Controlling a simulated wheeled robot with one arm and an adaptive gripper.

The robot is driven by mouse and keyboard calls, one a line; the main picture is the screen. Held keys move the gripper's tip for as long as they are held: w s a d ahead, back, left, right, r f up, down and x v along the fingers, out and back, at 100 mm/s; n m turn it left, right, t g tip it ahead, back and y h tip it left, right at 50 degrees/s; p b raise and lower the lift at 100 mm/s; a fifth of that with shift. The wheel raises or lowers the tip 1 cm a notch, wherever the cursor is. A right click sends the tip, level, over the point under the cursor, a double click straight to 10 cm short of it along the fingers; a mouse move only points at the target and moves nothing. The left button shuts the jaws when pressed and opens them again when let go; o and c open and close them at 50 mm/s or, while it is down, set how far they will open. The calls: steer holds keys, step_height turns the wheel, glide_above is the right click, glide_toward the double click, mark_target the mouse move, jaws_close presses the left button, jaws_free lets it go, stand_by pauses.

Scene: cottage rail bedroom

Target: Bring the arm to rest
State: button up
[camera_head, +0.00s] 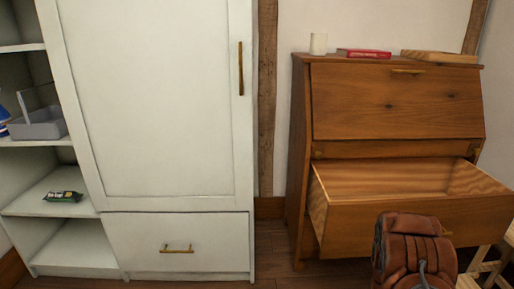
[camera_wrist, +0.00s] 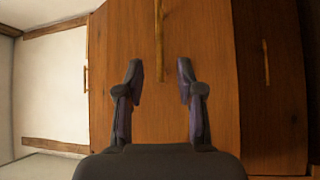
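My gripper (camera_wrist: 160,72) is open in the wrist view, its two dark fingers well apart with nothing between them that I can see held. A wooden front with a brass handle (camera_wrist: 159,35) lies beyond the fingertips. The handle's near end appears in line with the gap between the fingers; I cannot tell how far off it is. In the head view the brown wooden desk (camera_head: 395,100) stands at the right, with its drawer (camera_head: 400,225) pulled out and looking empty where I see inside. My arm covers part of the drawer front. My fingers do not show there.
A white wardrobe (camera_head: 150,100) stands shut at the left beside open shelves (camera_head: 70,190) with a grey caddy (camera_head: 40,123) and a small dark packet (camera_head: 63,197). A white cup (camera_head: 318,43), a red book (camera_head: 363,53) and a wooden box (camera_head: 440,56) sit on the desk top.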

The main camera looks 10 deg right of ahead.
steer(key=w+a+r+m+g+y+p, duration=0.2)
steer(key=w+a+r+m+y+p, duration=0.3)
steer(key=w+a+r+p, duration=0.45)
steer(key=s+a+r+g+y+p, duration=0.1)
steer(key=a+r+y+p, duration=0.35)
steer(key=a+r, duration=0.4)
steer(key=s+a+r+g+y+p, duration=0.25)
steer(key=a+r+p, duration=0.3)
steer(key=a, duration=0.55)
steer(key=s+a+r+g+y+p, duration=0.35)
steer(key=s+a+r+p, duration=0.45)
steer(key=s+a+r, duration=0.6)
steer(key=s+a+r+g+p, duration=0.2)
steer(key=s+r, duration=0.3)
steer(key=s, duration=0.3)
steer(key=s+a+r+g+p, duration=0.1)
steer(key=s+a+r+p, duration=0.1)
steer(key=s+r, duration=0.3)
steer(key=s+p, duration=0.1)
steer(key=s, duration=0.2)
steer(key=shift+s+a+r+g+y, duration=0.15)
steer(key=shift+a+r+g+y, duration=0.05)
steer(key=shift+a+g+y, duration=0.2)
steer(key=shift+d, duration=0.15)
